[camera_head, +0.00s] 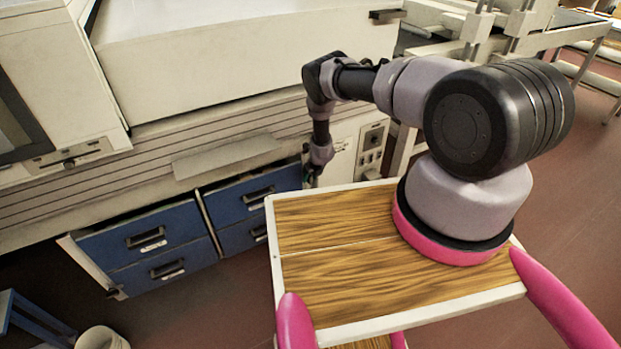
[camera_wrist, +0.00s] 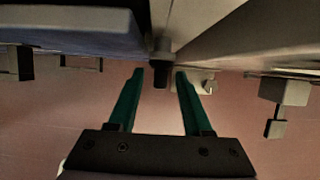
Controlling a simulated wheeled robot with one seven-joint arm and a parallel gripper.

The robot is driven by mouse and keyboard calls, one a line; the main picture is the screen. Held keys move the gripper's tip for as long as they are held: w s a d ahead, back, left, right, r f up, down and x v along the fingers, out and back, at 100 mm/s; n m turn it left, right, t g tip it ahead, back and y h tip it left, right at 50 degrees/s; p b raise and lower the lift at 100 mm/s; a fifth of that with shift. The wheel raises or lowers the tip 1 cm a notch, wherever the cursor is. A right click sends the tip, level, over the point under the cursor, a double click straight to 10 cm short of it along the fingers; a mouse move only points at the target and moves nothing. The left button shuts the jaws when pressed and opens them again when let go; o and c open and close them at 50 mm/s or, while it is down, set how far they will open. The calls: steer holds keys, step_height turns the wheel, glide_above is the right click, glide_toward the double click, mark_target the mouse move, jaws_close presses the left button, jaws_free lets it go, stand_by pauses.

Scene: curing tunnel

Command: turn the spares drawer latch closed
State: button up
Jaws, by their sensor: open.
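My gripper (camera_wrist: 160,76) is open, its two teal fingers pointing forward in the wrist view. A small dark knob (camera_wrist: 161,72), which may be the latch, shows between the fingertips; I cannot tell whether they touch it. A pale bracket (camera_wrist: 203,82) sits just right of it, partly behind the right finger. In the head view my gripper (camera_head: 312,178) is low, at the right end of the blue drawers (camera_head: 254,190). My arm and the wooden-topped table hide part of that spot, and the latch cannot be made out there.
A wooden top with a white rim (camera_head: 276,262) stands in front of the right drawers. More blue drawers (camera_head: 150,240) lie left, with dark handles. A pale fitting with a dark hanging piece (camera_wrist: 274,128) is at the wrist view's right. A control panel (camera_head: 373,138) is beside my wrist.

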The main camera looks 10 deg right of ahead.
jaws_close()
